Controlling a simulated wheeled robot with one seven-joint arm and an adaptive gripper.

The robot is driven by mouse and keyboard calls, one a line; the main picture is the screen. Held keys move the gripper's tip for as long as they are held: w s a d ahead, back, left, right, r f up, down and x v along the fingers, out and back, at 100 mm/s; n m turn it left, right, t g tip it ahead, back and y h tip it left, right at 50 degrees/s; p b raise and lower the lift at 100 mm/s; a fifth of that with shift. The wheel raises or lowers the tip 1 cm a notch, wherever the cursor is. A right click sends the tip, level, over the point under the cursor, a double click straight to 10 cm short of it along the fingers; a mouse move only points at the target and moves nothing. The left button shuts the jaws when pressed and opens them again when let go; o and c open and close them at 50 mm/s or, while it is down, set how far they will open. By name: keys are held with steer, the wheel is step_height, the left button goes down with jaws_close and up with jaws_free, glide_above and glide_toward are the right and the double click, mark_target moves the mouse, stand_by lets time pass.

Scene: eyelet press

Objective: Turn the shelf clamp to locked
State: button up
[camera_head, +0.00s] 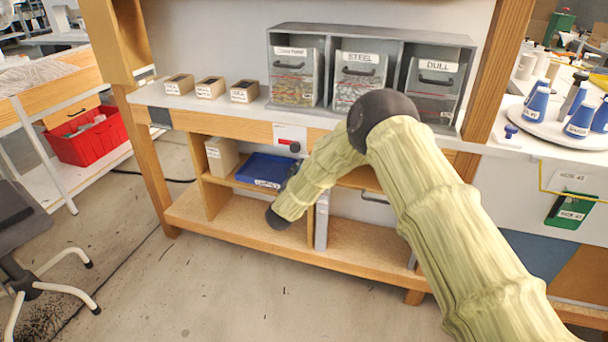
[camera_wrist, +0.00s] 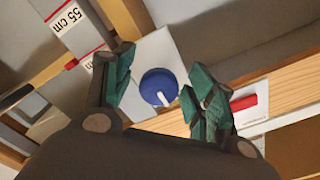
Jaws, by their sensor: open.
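A round blue knob (camera_wrist: 158,84) with a white pointer sits on a pale plate (camera_wrist: 142,54) in the wrist view; I take it to be the shelf clamp. The pointer is toward the picture's lower edge, slightly right. My gripper (camera_wrist: 163,88) is open, its green-padded fingers on either side of the knob. I cannot tell whether they touch it. The knob cannot be made out in the head view, where my arm covers part of the shelf front. My gripper shows there only as a dark, partly hidden shape (camera_head: 291,174).
A white card with a red bar (camera_wrist: 247,103) is beside the right finger. In the head view, a blue tray (camera_head: 264,168) lies on the lower shelf. A grey drawer unit (camera_head: 391,45) and several small labelled boxes (camera_head: 210,87) stand on the bench. The floor in front is clear.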

steer(key=v, duration=1.2)
stand_by(0.3)
steer(key=s+d+f+n+g+y, duration=0.25)
steer(key=s+d+f, duration=0.25)
steer(key=s+f, duration=0.35)
steer(key=s+d+f+n+g+y, duration=0.1)
steer(key=s+d+f+n+g, duration=0.2)
steer(key=s+d+f, duration=0.45)
steer(key=s+d+f+n+g+y, duration=0.2)
steer(key=s+d+f+n+g, duration=0.15)
steer(key=s+f, duration=0.6)
steer(key=s+d+n+g, duration=0.1)
steer(key=s+d+g, duration=0.25)
steer(key=s, duration=0.65)
steer(key=s+d+f+n+g, duration=0.15)
steer(key=s+d, duration=0.25)
steer(key=s, duration=0.7)
steer(key=s+d+n+g, duration=0.1)
steer(key=s+d+g, duration=0.2)
steer(key=s, duration=0.7)
step_height(320, 180, up, 18)
steer(key=p, duration=1.8)
